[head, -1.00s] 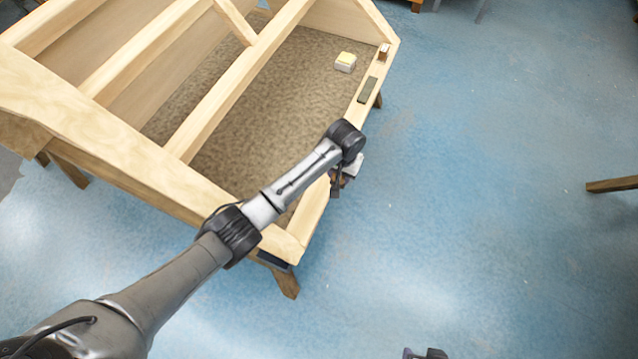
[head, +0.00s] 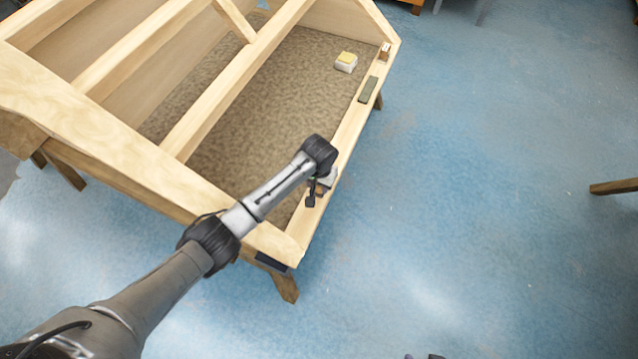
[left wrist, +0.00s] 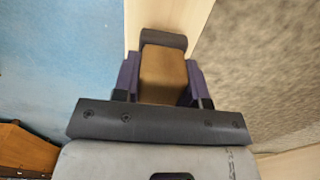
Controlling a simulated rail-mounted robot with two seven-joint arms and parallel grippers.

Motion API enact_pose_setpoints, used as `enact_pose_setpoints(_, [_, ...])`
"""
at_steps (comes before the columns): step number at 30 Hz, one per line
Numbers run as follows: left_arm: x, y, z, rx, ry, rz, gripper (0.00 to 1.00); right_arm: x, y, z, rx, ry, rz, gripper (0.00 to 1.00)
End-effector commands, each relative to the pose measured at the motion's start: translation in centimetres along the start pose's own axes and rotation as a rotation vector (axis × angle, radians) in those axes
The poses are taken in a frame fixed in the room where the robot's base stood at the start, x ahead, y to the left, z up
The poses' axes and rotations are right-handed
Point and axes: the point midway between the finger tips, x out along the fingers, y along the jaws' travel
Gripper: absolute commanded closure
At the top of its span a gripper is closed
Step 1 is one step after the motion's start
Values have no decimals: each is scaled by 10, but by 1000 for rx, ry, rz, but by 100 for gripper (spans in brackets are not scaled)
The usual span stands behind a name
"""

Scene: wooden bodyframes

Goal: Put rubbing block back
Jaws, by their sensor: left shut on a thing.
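The brown rubbing block (left wrist: 163,75) sits between the two fingers of my left gripper (left wrist: 160,82) in the left wrist view. The gripper is shut on it. In the head view my left gripper (head: 318,192) is over the near part of the frame's right-hand wooden rail (head: 343,143), mostly hidden behind my wrist. The block cannot be made out clearly there. In the left wrist view the rail (left wrist: 145,15) lies behind the block; whether they touch cannot be told. Only dark slivers, perhaps of my right gripper (head: 436,356), show at the head view's bottom edge.
A dark flat block (head: 369,89) lies farther along the rail, with a small brown-and-white block (head: 385,51) at its far end. A yellow-topped white block (head: 346,62) stands on the frame's brown panel (head: 270,105). The blue floor (head: 480,200) to the right is mostly clear.

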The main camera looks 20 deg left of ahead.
Motion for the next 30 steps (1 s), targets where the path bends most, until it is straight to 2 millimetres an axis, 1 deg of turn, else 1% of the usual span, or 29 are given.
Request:
enact_pose_setpoints(6, [-1,0,0,0,2,1,83,-1,0,0,0,0,0,31])
enact_pose_setpoints(11, [2,1,0,1,2,1,83,-1,0,-1,2,1,-1,31])
enact_pose_setpoints(12, [2,0,0,1,2,1,57,-1,-1,-1,2,1,-2,31])
enact_pose_setpoints(19, [2,0,0,0,1,0,35,-1,-1,-1,5,1,-4,31])
enact_pose_setpoints(26, [2,0,0,0,1,0,35,-1,-2,-1,5,2,-4,31])
enact_pose_setpoints(28, [-1,0,0,0,2,0,35,-1,-2,-1,5,2,-4,31])
enact_pose_setpoints(30, [-9,0,-1,0,3,1,35,-4,-1,-2,5,2,-4,31])
